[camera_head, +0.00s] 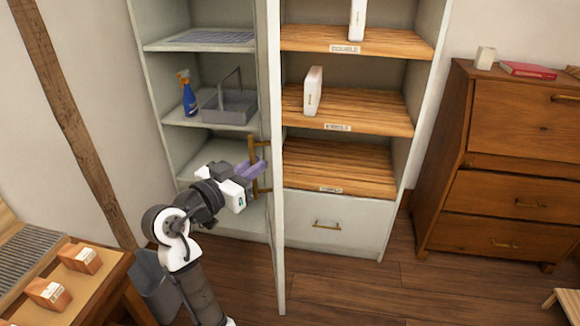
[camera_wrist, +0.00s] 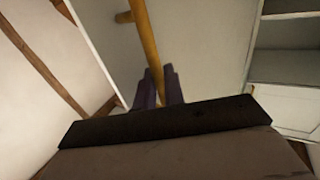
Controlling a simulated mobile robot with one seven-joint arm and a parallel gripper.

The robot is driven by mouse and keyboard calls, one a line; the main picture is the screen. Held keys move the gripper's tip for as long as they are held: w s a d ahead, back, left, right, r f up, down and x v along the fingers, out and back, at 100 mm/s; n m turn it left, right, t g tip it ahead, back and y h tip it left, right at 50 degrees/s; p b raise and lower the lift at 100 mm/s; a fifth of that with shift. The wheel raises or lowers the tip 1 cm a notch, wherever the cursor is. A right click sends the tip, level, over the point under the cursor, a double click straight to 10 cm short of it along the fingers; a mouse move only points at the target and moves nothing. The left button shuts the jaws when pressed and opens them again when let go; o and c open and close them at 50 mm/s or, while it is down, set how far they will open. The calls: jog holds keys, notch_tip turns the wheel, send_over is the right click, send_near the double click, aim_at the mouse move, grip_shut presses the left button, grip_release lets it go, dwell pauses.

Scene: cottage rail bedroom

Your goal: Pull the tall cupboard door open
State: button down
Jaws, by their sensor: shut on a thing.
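The tall cupboard (camera_head: 391,95) stands against the wall. Its pale door (camera_head: 277,235) is swung well open and juts out toward the head camera, seen nearly edge-on between the left shelves and the right wooden shelves. The door's brass bar handle (camera_head: 267,182) is on the door's left-facing side. My gripper (camera_head: 256,170) has purple fingers shut around this handle. In the wrist view the handle (camera_wrist: 148,40) runs down between my gripper's two fingertips (camera_wrist: 163,86). The fingers hide the middle of the handle in the head view.
The opened left side holds a blue spray bottle (camera_head: 188,93) and a grey caddy (camera_head: 228,108). A wooden dresser (camera_head: 500,165) stands at right. A table (camera_head: 100,290) with small boxes and a grey bin (camera_head: 155,285) are at lower left. Floor right of the door is clear.

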jog(key=a, duration=0.6)
jog(key=shift+w+a+b, duration=0.15)
jog(key=shift+w+b, duration=0.1)
jog(key=shift+b, duration=0.05)
jog(key=shift+r, duration=0.1)
jog(key=c, duration=1.6)
grip_release()
jog(key=shift+c, duration=0.2)
jog(key=b+v, duration=0.3)
jog(key=v, duration=1)
jog(key=shift+s+a+b, duration=0.25)
jog(key=shift+s+b, duration=0.05)
